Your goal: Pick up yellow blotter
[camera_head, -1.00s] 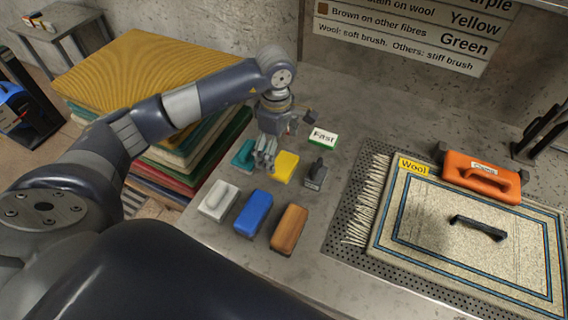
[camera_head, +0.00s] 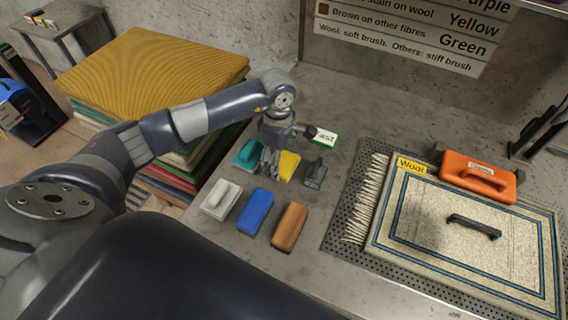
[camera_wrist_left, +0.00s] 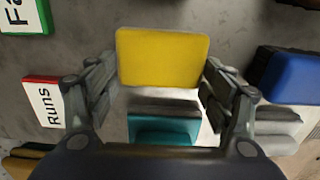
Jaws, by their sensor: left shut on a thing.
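The yellow blotter (camera_head: 290,164) is a flat block on the grey bench, partly hidden by my left gripper (camera_head: 270,162) in the head view. In the left wrist view the yellow blotter (camera_wrist_left: 162,57) sits between the two fingertips of my left gripper (camera_wrist_left: 162,82), which press on its opposite sides. My left gripper is shut on it. I cannot tell whether it is clear of the bench. My right gripper is not in view.
A teal block (camera_head: 246,154) is close to the left gripper. White (camera_head: 221,200), blue (camera_head: 255,212) and brown (camera_head: 290,227) blocks lie in front. A dark stamp-like tool (camera_head: 314,174) and a green-edged sign (camera_head: 324,138) stand right. A rug (camera_head: 520,270) lies further right.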

